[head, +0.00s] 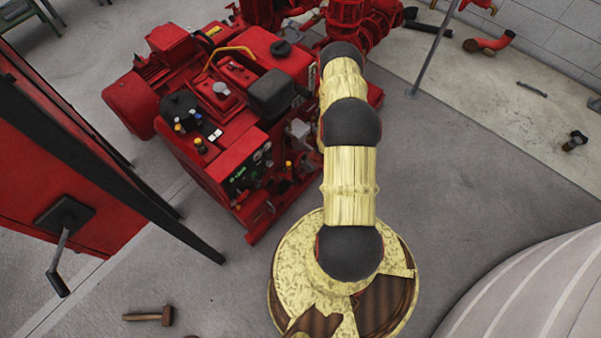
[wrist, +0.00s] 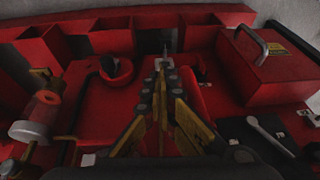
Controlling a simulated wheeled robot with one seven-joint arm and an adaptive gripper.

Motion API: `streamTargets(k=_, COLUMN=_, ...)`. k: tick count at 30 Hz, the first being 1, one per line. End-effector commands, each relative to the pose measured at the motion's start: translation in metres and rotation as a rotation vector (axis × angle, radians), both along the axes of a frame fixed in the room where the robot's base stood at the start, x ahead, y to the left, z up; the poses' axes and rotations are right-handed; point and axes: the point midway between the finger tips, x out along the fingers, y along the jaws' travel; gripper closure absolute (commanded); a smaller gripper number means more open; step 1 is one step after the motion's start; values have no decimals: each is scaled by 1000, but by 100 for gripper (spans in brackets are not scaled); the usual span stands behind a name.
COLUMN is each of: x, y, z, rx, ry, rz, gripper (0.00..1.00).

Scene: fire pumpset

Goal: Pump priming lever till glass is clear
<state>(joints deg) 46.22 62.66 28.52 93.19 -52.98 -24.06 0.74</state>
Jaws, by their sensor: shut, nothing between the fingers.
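The red pumpset (head: 245,110) stands on the floor at upper left of my arm in the head view. My gripper (wrist: 164,64) is shut and empty in the wrist view, pointing away over a red surface. A small pale, cylindrical part with a red top (wrist: 38,115) is at the left of the wrist view; it may be the glass, but its clarity cannot be told. A thin dark upright piece (wrist: 165,46) shows just beyond the fingertips. I cannot tell whether it is the priming lever or whether the fingers touch it. My gripper is hidden in the head view.
A red box with a grey handle (wrist: 268,58) is at right in the wrist view, above a silver spanner-like tool (wrist: 268,135). In the head view, a red cabinet with a crank (head: 65,235) stands left. A hammer (head: 150,316) lies on the floor.

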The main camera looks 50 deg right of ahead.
Motion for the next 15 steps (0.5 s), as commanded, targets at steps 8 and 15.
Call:
streamTargets(k=8, x=18, y=7, z=-55, rx=1, ry=2, rz=2, gripper=100)
streamTargets(k=15, x=30, y=13, z=-95, rx=2, ry=2, rz=1, gripper=100)
